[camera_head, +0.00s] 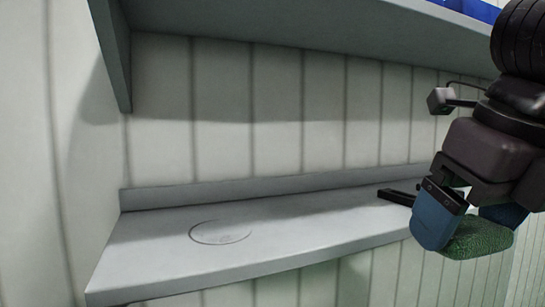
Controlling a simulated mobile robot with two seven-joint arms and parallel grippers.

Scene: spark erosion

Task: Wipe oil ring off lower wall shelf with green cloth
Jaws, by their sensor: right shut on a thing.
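The oil ring (220,233) is a thin dark oval outline on the left part of the grey lower wall shelf (300,223). My right gripper (468,231) is at the right, in front of the shelf's front edge and well to the right of the ring. It is shut on the green cloth (480,240), a bunched textured piece below its blue fingertips. Part of the cloth is hidden behind the near finger. Whether the cloth touches the shelf edge I cannot tell. My left gripper is not in view.
A dark bar-shaped object (398,196) lies on the shelf, partly behind my right gripper. An upper shelf (300,30) with a side bracket (112,55) overhangs, with something blue (478,10) on it. The shelf surface between ring and bar is clear.

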